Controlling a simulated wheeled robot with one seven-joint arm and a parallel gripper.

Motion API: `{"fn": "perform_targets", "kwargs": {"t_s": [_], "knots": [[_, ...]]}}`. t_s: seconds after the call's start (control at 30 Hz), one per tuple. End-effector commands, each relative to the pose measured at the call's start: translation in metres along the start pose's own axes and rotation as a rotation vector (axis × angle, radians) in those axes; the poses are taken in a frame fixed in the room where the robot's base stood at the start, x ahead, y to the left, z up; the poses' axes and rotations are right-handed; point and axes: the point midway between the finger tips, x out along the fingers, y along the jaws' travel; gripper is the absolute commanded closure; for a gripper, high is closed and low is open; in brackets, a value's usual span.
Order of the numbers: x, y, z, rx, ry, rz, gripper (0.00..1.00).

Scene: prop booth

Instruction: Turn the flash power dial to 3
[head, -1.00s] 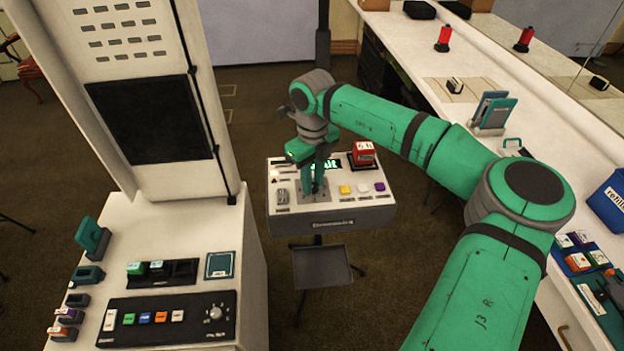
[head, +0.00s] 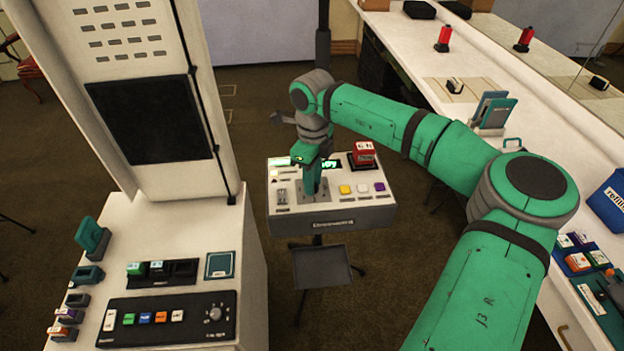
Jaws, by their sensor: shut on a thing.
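A white control box (head: 345,217) on a stand is at the middle of the head view. My gripper (head: 312,192) points down at a grey panel (head: 325,186) on its top and is shut on the dial there. The fingers hide the dial, so its pointer and number marks cannot be read. A lit green display (head: 326,165) sits behind the gripper, partly covered by it.
The box top also carries a red block (head: 363,155), yellow, white and purple buttons (head: 362,189) and a small switch (head: 282,195). A white booth console (head: 220,287) with another knob (head: 215,313) stands left. A long white counter (head: 520,115) runs along the right.

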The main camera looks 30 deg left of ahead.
Motion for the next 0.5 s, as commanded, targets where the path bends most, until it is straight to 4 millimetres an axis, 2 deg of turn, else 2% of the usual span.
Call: {"fn": "perform_targets", "kwargs": {"t_s": [0.13,0.17,0.2,0.5], "knots": [[0.0012,0.0028,0.0000,-0.003,0.003,0.007,0.99],[0.0012,0.0027,-0.0001,-0.002,0.003,0.006,0.70],[0.0012,0.0025,-0.0001,-0.002,0.003,0.006,0.60],[-0.0001,0.0008,-0.0001,0.000,0.001,0.002,0.58]]}}
